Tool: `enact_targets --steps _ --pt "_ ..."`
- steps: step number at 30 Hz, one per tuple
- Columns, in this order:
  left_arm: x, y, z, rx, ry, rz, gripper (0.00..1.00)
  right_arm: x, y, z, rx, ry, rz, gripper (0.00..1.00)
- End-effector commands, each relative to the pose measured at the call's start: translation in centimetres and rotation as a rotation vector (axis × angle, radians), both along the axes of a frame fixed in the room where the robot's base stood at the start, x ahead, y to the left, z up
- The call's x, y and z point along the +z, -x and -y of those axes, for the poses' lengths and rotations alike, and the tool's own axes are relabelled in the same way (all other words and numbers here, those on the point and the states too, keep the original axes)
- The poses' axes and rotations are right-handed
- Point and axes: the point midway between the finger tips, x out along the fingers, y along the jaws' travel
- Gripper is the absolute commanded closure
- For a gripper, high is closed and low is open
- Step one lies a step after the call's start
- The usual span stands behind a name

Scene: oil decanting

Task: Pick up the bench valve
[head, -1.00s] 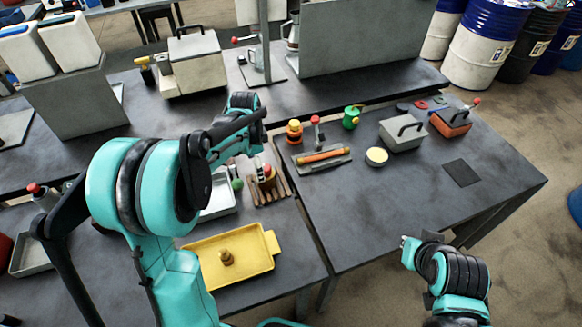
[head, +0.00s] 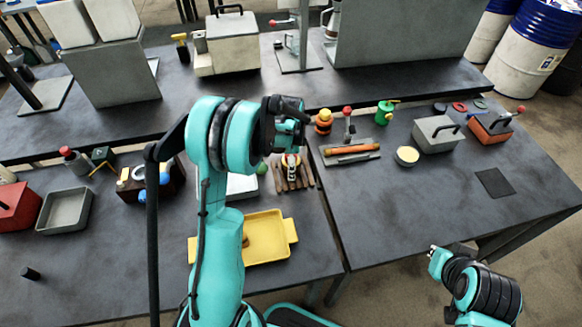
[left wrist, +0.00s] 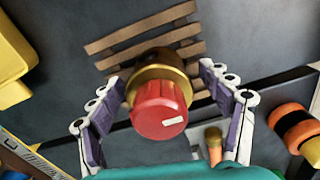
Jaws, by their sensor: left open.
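The bench valve has a brass body and a red knob with a white mark (left wrist: 160,108). It sits on a slatted wooden rack (left wrist: 135,32), and the rack also shows in the head view (head: 281,182). My left gripper (left wrist: 162,78) is open, with one finger on each side of the valve; contact is not clear. In the head view my left arm and gripper hide most of the valve. My right gripper (head: 436,256) is at the lower right, away from the valve, over the floor in front of the table; its jaws are too small to tell.
A yellow tray (head: 288,231) lies in front of the rack. An orange-and-black fitting (head: 323,122) and a grey tray with an orange tube (head: 352,149) stand to the right. A gap runs between the two tables. The right table's front is clear.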

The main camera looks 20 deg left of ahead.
Motion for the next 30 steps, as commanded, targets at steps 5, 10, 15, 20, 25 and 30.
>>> enact_targets --steps 5,10,15,20,25,30 --pt "0.1 0.0 0.0 0.0 0.0 0.0 0.35 0.1 0.0 0.0 0.0 0.0 0.0 1.0" --pt "0.1 0.0 0.0 0.0 0.0 0.0 0.8 0.1 0.0 0.0 0.0 0.0 0.0 1.0" --pt "0.2 0.0 0.0 0.0 0.0 0.0 0.94 0.1 0.0 0.0 0.0 0.0 0.0 1.0" --pt "0.2 0.0 0.0 0.0 0.0 0.0 0.94 0.1 0.0 0.0 0.0 0.0 0.0 1.0" --pt "1.3 0.0 0.0 0.0 0.0 0.0 0.94 0.5 0.0 0.0 0.0 0.0 0.0 1.0" --pt "4.1 0.0 0.0 0.0 0.0 0.0 0.94 1.5 0.0 0.0 0.0 0.0 0.0 1.0"
